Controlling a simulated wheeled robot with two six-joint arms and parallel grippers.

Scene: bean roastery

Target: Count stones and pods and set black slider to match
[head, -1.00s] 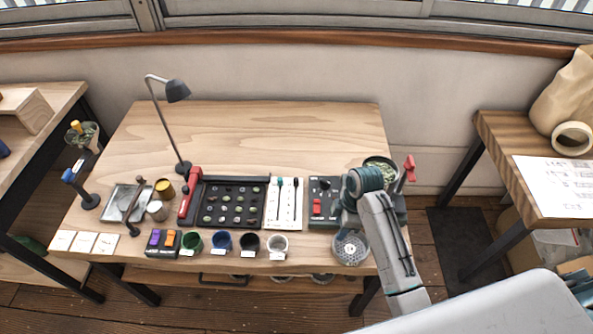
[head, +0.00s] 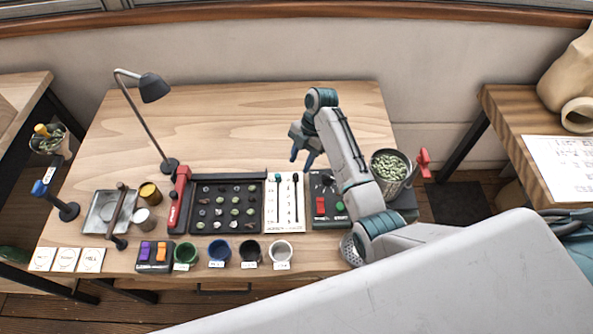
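A black sorting tray (head: 258,216) holds rows of small green, dark and grey pieces. They are too small to tell stones from pods surely. A white panel (head: 287,214) with marked scales stands right of the tray. Its black slider (head: 295,178) and its teal slider (head: 278,178) are both near the top end. My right gripper (head: 302,160) hangs above the table just behind the panel, close to the black slider in the picture. Its two fingers are apart and empty. My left gripper is not in view.
A dark box with a red switch (head: 320,205) and green button stands right of the panel. Several labelled cups, including a white one (head: 280,251), line the front edge. A desk lamp (head: 153,88) stands at the left. The table's back is clear.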

